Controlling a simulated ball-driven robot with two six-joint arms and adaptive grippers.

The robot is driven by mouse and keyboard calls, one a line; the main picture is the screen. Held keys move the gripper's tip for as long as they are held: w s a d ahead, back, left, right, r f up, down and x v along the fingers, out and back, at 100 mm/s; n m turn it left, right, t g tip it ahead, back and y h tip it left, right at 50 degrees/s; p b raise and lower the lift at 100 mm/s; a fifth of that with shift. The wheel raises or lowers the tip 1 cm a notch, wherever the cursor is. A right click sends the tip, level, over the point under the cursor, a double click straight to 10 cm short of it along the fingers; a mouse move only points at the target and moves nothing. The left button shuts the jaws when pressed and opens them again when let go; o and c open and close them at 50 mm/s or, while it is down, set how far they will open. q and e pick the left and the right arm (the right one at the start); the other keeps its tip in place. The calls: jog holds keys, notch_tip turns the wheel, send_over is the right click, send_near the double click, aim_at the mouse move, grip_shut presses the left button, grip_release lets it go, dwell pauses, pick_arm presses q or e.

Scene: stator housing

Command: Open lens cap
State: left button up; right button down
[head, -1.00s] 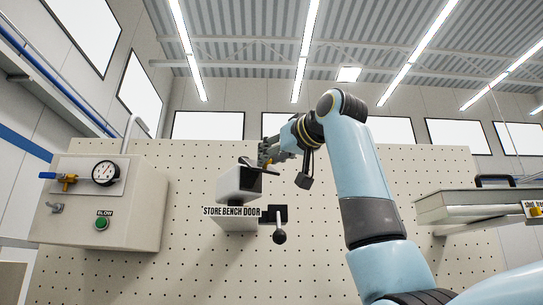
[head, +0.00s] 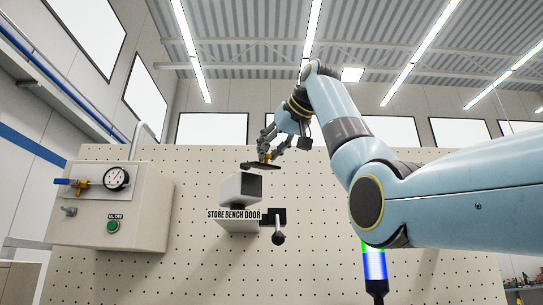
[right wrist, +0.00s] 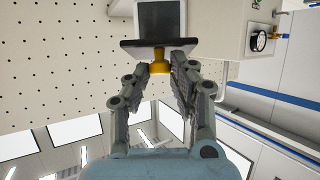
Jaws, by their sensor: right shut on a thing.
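The lens cap (head: 260,166) is a thin dark plate with a yellow knob. It sits just above the pale box-shaped camera housing (head: 240,187) on the wall panel, with a small gap visible between them in the head view. My right gripper (head: 266,154) is shut on the cap's yellow knob. In the right wrist view the knob (right wrist: 160,66) is between the fingertips (right wrist: 160,58), the cap plate (right wrist: 150,46) lies across them, and the housing (right wrist: 161,15) is behind it. My left gripper is not in view.
A label "STORE BENCH DOOR" (head: 234,215) and a dark lever with a ball knob (head: 279,238) are below the housing. A grey box (head: 112,205) with a gauge, yellow valve and green button is on the left. Bare pegboard (head: 330,200) is to the right.

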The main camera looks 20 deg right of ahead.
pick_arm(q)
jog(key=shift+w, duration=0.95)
pick_arm(e)
jog(key=shift+w+a+r+g+h, duration=0.1)
jog(key=shift+w+r+g+h, duration=0.05)
jog(key=shift+r+g, duration=0.45)
jog(key=shift+w+r+g+h, duration=0.15)
jog(key=shift+r+g, duration=0.35)
jog(key=shift+g, duration=0.2)
jog(key=c, duration=1.2)
grip_release()
jog(key=shift+f, duration=0.1)
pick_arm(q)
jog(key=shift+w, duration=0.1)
pick_arm(e)
jog(key=v, duration=1.2)
